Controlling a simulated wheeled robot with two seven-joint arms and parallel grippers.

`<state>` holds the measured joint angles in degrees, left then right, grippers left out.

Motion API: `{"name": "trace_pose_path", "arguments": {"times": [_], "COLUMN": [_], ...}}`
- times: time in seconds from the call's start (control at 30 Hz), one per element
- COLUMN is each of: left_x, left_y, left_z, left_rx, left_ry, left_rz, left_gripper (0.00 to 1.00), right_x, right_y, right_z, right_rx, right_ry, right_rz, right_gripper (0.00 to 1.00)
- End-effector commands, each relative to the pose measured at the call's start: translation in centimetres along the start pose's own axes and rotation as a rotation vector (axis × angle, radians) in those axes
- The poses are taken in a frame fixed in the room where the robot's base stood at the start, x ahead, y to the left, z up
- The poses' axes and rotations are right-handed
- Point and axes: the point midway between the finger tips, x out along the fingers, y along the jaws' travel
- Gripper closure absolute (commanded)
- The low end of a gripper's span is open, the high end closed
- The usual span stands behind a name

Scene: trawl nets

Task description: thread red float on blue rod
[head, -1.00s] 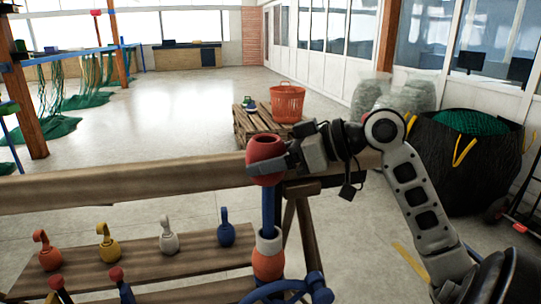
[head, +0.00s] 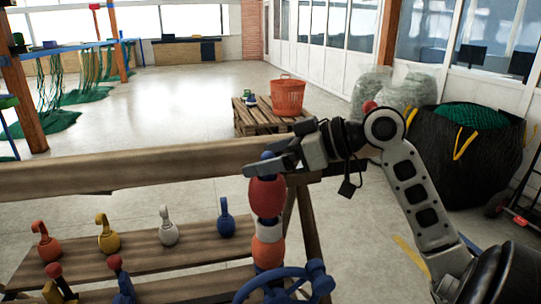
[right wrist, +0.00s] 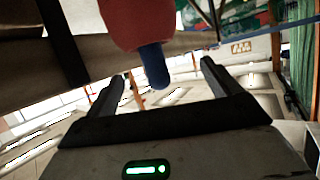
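The red float (head: 267,196) is around the upright blue rod and rests on or just above a white-and-orange float (head: 268,250). The rod's blue tip (head: 268,156) shows above the red float. My right gripper (head: 272,166) is at the top of the rod, above the float. In the right wrist view my right gripper (right wrist: 160,78) has its fingers apart, with the blue rod tip (right wrist: 153,66) between them in the picture and the red float (right wrist: 140,22) beyond, outside the fingers. My left gripper is not in view.
A wooden beam (head: 120,178) crosses behind the rod. Orange, yellow, white and blue hooked floats (head: 108,237) stand on the bench at left. A blue handwheel (head: 290,287) is at the rod's foot. An orange basket (head: 287,97) sits on a pallet behind.

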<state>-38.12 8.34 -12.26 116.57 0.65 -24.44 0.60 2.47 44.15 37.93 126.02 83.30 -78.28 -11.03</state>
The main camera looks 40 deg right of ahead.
Motion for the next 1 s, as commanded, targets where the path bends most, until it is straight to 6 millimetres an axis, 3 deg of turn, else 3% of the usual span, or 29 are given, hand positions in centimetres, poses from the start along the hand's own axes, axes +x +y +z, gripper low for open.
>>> {"name": "trace_pose_path", "arguments": {"times": [0.23,0.37,0.8,1.0], "left_x": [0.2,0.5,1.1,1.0], "left_y": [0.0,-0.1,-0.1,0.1], "left_z": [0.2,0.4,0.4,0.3], "left_rx": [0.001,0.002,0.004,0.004], "left_ry": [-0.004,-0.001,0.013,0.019], "left_rz": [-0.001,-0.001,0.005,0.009], "left_gripper": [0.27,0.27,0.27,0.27], "right_x": [-0.2,-1.4,-11.5,-14.7], "right_y": [0.0,0.1,0.1,0.1], "right_z": [0.0,0.1,0.1,0.0], "right_rx": [0.000,0.000,-0.002,0.000], "right_ry": [-0.001,-0.001,0.002,0.001], "right_rz": [0.000,0.002,0.003,0.002], "right_gripper": [0.11,0.11,0.11,0.11]}}
